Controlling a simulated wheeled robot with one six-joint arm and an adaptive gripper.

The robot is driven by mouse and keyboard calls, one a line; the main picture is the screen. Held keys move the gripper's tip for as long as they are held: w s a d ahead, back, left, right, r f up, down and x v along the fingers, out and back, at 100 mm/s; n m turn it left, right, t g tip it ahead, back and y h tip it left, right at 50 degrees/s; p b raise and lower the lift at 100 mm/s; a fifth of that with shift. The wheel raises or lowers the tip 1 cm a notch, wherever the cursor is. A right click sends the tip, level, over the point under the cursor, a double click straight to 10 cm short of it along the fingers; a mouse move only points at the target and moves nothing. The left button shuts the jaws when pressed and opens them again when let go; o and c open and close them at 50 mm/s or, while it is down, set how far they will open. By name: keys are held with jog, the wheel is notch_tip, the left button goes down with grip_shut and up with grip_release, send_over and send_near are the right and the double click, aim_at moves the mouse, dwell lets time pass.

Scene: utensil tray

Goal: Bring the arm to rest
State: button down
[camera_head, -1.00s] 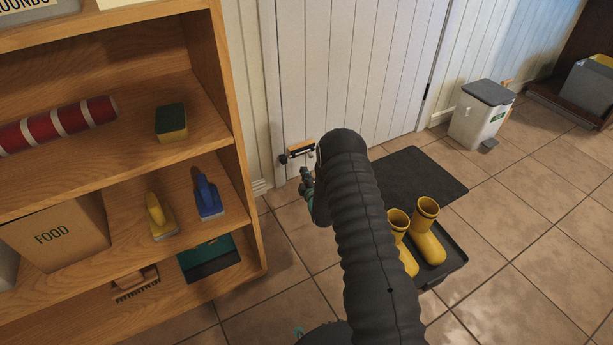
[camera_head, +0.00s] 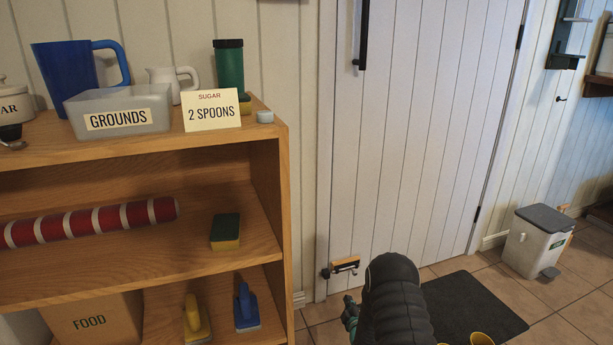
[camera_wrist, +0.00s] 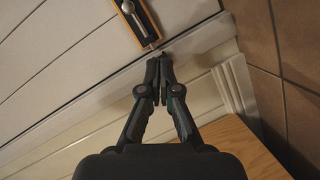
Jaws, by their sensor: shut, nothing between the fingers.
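My arm (camera_head: 393,305) shows at the bottom of the head view as a dark ribbed sleeve, in front of the white door. My gripper (camera_wrist: 160,62) is in the middle of the wrist view, its two dark fingers shut together with nothing between them. In that view the fingertips are near the lower end of a small wood-and-metal fitting (camera_wrist: 136,20); I cannot tell whether they touch it. In the head view the gripper is mostly hidden behind my arm, with only a small part at its left edge.
A wooden shelf unit (camera_head: 285,220) stands at left, holding a grounds bin (camera_head: 118,98), a sugar card (camera_head: 212,111) and brushes. The white door (camera_head: 420,130) is behind my arm. A dark mat (camera_head: 470,305), yellow boots (camera_head: 480,339) and a pedal bin (camera_head: 537,245) are at right.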

jog(key=s+f+m+g, duration=0.1)
jog(key=f, duration=0.1)
jog(key=s+f+g, duration=0.1)
jog(key=s+f, duration=0.1)
jog(key=f, duration=0.1)
jog(key=s+f+m+g, duration=0.1)
jog(key=f+g, duration=0.1)
jog(key=shift+s+d+f+m+h, duration=0.25)
jog(key=shift+s+f+m+h, duration=0.05)
jog(key=s+f+g, duration=0.1)
jog(key=s+f+m+g, duration=0.1)
jog(key=shift+s+d, duration=0.15)
jog(key=shift+s, duration=0.25)
jog(key=shift+s+d+r+m+g, duration=0.1)
jog(key=shift+s+r+m+g, duration=0.1)
jog(key=shift+s+m+g, duration=0.75)
jog(key=s+a+r+m+p, duration=0.1)
jog(key=s+r+m+p, duration=0.1)
jog(key=s+r, duration=1.1)
jog(key=s+a+r+m+g+p, duration=0.1)
jog(key=s+r+m+p, duration=0.2)
jog(key=s+r, duration=1)
jog(key=s+r+m+g+p, duration=0.1)
jog(key=s+r, duration=1.2)
jog(key=r, duration=2.1)
jog(key=shift+s+a+m+h+p, duration=0.35)
jog(key=shift+m+p, duration=0.35)
jog(key=shift+m, duration=0.45)
jog(key=shift+s, duration=0.15)
